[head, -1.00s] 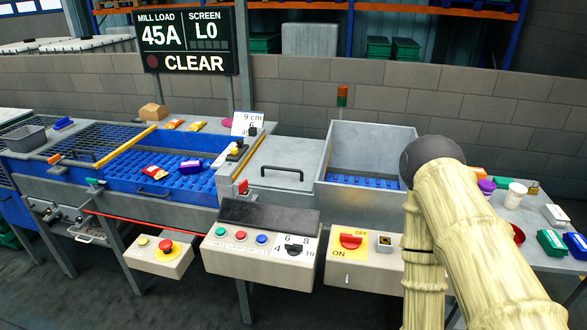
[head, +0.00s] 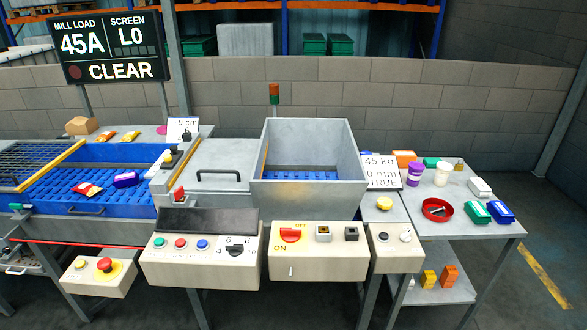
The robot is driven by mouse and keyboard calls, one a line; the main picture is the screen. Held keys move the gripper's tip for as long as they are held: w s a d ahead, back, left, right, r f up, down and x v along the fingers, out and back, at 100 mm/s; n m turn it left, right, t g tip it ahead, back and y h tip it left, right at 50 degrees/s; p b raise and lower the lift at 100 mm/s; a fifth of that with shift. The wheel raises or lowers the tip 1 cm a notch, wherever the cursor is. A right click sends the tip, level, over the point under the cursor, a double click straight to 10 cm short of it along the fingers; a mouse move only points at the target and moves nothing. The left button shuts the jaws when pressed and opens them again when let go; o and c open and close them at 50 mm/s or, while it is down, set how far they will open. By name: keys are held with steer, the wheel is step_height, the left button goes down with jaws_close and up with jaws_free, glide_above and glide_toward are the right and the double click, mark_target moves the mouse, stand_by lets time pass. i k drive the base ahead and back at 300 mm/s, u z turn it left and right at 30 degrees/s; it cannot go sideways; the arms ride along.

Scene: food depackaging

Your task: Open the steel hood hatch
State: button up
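The steel hood (head: 215,200) is a grey metal box between the blue conveyor and the open hopper. Its flat top panel, the likely hatch, lies level and looks closed, with a black bar handle (head: 219,173) near its front edge. No part of my arm or gripper shows in the head view, so I cannot tell where the gripper is relative to the handle.
The open steel hopper (head: 308,195) rises directly right of the hood. The blue conveyor (head: 90,200) with packets lies left. Control boxes (head: 200,262) and (head: 318,262) project in front below. A side table (head: 455,225) holding tubs and packs stands right.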

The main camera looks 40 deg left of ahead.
mark_target(223, 164)
steer(key=z, duration=0.9)
steer(key=k, duration=0.7)
steer(key=u, duration=2.25)
